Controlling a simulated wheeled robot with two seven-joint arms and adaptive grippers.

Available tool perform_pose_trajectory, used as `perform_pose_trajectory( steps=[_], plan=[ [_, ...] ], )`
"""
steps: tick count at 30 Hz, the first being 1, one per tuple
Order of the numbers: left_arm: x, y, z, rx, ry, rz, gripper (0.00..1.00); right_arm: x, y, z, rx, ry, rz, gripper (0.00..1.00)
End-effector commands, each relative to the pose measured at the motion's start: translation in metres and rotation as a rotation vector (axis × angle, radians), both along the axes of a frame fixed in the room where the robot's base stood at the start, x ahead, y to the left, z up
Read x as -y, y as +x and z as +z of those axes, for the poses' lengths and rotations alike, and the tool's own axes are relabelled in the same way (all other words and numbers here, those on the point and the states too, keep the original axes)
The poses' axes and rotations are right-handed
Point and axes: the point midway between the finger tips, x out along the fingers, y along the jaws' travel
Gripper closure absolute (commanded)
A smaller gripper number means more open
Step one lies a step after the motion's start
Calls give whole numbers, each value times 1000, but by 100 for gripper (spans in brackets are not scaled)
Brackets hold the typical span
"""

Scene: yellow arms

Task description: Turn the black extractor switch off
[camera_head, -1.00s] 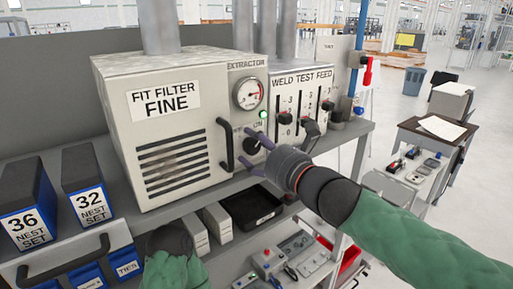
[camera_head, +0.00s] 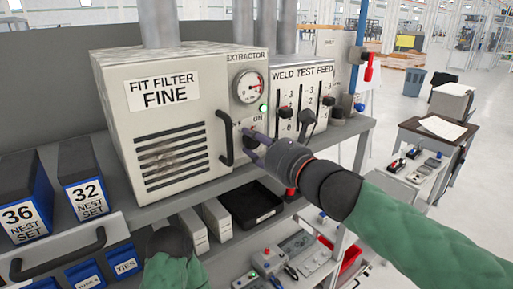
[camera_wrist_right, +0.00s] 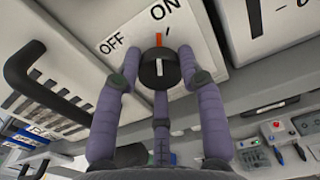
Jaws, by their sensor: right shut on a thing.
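The black extractor switch (camera_wrist_right: 159,68) is a round knob on the cream extractor panel, between the printed words OFF and ON. In the right wrist view the gripper (camera_wrist_right: 159,75) has fingers on both sides of the knob and one below. In the head view the fingers mostly hide the knob. Of my left arm only the sleeve and dark cuff show.
A green lamp (camera_head: 263,108) is lit above the knob, below a round gauge (camera_head: 249,86). A black handle (camera_head: 224,138) stands out just left of the knob. Weld test feed levers (camera_head: 307,117) are to the right. A black tray (camera_head: 251,204) lies below.

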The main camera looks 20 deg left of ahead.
Motion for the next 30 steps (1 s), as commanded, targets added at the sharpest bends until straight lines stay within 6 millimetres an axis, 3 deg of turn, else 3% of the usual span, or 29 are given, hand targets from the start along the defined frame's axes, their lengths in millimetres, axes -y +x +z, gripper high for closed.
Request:
perform_pose_trajectory(
  steps=[30],
  plan=[
    [0,0,-52,0,0,0,60,1,-2,4,765,-585,-4,93]
  ],
)
